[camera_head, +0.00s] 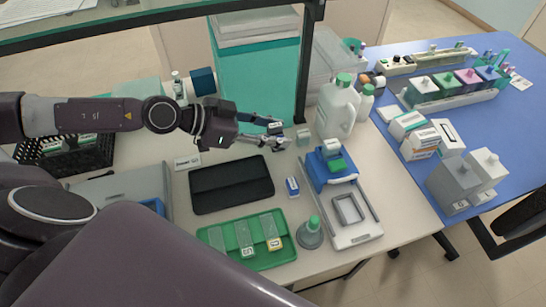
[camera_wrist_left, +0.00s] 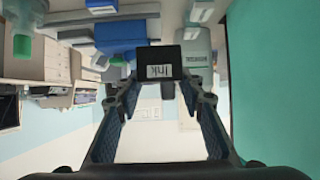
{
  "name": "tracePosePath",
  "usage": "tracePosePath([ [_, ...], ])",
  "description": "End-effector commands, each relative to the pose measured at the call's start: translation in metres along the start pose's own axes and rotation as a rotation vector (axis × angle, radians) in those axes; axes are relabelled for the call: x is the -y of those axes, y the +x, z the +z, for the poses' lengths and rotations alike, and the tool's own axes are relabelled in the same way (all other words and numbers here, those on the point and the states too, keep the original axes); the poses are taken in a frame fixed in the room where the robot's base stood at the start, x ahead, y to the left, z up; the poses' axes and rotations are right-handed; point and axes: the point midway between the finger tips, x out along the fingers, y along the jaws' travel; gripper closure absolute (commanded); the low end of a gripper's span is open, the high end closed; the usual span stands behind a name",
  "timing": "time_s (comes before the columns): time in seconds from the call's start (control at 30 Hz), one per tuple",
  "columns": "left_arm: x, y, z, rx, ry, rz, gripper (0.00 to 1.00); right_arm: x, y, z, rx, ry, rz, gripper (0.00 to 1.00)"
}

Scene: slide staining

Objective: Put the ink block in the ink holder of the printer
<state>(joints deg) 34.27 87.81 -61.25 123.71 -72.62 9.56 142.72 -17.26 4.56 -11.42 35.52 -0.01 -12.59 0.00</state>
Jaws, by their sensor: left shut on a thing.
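My left gripper (camera_head: 275,131) reaches over the far middle of the pale bench. In the left wrist view the left gripper (camera_wrist_left: 160,85) is shut on a small black ink block (camera_wrist_left: 145,60) with a white "Ink" label, which reads upside down there. The block is held at the fingertips, above the bench. A blue and white device (camera_head: 320,172) with a green part on top stands to the right of the gripper, apart from it; I take it for the printer. I cannot make out its ink holder. My right gripper is not in view.
White jugs with green caps (camera_head: 338,106) stand just right of the gripper. A small grey block (camera_head: 303,138) is near the fingertips. A black case (camera_head: 231,184), a green slide tray (camera_head: 262,260) and a green-capped flask (camera_head: 310,236) are nearer me. A dark post (camera_head: 304,70) rises behind.

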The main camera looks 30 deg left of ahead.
Motion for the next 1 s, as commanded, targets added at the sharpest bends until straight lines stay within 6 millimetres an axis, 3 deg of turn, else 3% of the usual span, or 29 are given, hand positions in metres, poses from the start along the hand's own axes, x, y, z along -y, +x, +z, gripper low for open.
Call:
tracePosePath([
  [0.03,0.0,0.011,0.018,-0.001,-0.004,0.001,0.89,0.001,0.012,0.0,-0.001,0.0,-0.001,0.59],
  [0.1,0.0,0.019,0.035,0.0,-0.002,0.001,0.89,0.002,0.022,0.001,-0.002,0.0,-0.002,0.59],
  [0.2,0.0,0.027,0.049,-0.001,-0.002,0.0,0.89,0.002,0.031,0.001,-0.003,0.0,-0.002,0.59],
  [0.47,0.0,0.034,0.061,-0.002,0.0,-0.001,0.89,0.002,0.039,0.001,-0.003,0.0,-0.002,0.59],
  [0.7,0.0,0.051,0.091,-0.001,-0.002,0.001,0.89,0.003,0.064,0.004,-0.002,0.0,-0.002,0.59],
  [1.0,0.001,0.051,0.092,-0.002,0.001,-0.001,0.89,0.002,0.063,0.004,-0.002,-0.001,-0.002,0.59],
])
